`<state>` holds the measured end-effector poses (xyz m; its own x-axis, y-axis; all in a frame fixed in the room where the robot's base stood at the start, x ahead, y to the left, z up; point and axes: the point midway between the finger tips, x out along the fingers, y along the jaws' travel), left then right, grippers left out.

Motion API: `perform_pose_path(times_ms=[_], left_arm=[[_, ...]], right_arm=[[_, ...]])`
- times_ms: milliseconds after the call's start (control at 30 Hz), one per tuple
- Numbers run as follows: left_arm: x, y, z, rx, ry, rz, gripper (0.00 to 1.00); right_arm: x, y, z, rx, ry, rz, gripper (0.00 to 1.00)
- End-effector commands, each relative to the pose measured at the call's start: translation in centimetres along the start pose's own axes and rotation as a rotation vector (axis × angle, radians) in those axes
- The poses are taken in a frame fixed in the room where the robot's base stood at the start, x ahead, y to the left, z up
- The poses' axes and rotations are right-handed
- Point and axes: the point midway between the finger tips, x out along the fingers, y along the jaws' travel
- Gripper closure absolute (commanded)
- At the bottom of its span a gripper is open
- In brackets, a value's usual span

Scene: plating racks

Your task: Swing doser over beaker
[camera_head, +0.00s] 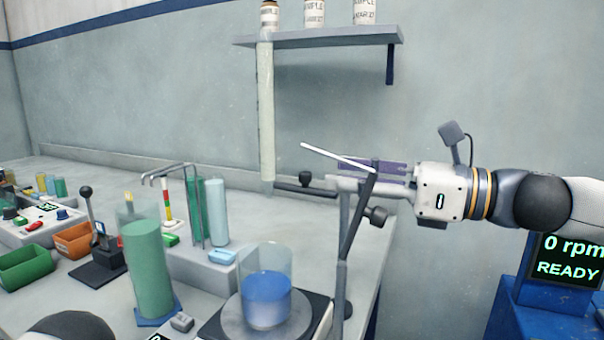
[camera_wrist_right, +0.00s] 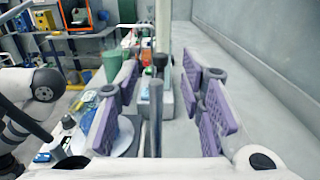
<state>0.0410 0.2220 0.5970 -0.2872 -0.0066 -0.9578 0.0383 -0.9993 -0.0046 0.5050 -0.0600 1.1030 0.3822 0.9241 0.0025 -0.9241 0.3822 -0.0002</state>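The doser (camera_head: 266,115) is a tall, pale, upright tube at the end of a horizontal arm (camera_head: 322,190) on a stand (camera_head: 342,260). Its lower end is behind and to one side of the beaker (camera_head: 266,285), not visibly above it. The beaker is clear, holds blue liquid and sits on a round plate. My right gripper (camera_head: 385,168) is at the stand's top, right of the doser. In the wrist view its purple-padded fingers (camera_wrist_right: 163,105) are spread, with a grey rod (camera_wrist_right: 155,115) between them, apparently untouched. My left gripper is not in view.
A green cylinder (camera_head: 148,270) and a rack with tubes (camera_head: 215,212) stand left of the beaker. A wall shelf (camera_head: 330,38) with jars is above the doser. A blue unit reading "0 rpm READY" (camera_head: 570,258) is at right. Bench behind the beaker is mostly clear.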

Motion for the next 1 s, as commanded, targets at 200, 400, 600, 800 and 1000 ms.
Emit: perform_pose_path(times_ms=[200, 400, 600, 800, 1000], left_arm=[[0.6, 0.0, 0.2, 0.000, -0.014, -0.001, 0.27], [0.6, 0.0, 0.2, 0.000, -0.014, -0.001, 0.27], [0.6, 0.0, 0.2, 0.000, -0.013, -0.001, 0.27], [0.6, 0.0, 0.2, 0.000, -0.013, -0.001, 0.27], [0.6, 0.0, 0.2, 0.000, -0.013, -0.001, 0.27]], right_arm=[[5.0, 0.0, -0.3, 0.004, 0.002, 0.002, 0.64], [6.8, 0.0, -0.1, 0.000, 0.002, 0.000, 0.64], [6.8, 0.0, -0.1, 0.000, 0.001, -0.001, 0.64], [6.8, 0.0, -0.1, 0.000, 0.002, -0.001, 1.00], [6.8, 0.0, -0.1, 0.000, 0.002, 0.000, 1.00]])
